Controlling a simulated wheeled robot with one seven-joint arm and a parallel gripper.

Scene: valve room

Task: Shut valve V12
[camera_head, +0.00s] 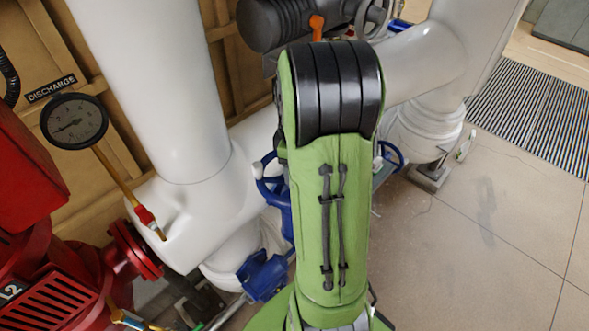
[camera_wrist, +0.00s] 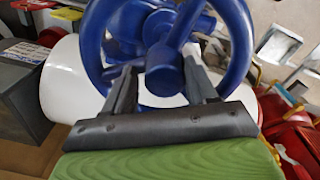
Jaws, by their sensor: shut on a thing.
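A blue handwheel (camera_wrist: 238,45) fills the top of the wrist view, with its rim, thick spokes and round hub showing. My gripper (camera_wrist: 161,72) has one dark finger on each side of the wheel's hub and spoke, and is shut on the wheel. No V12 label can be read in either view. In the head view my green arm hides the gripper. Parts of blue handwheels show left of the arm (camera_head: 268,180) and right of it (camera_head: 393,154); I cannot tell which one is held.
White pipes (camera_head: 165,85) run behind and beside the arm. A red pump (camera_head: 45,245) and a discharge gauge (camera_head: 75,121) stand at left. An orange-marked dark actuator (camera_head: 285,22) is at the back. Tiled floor (camera_head: 490,240) is clear at right.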

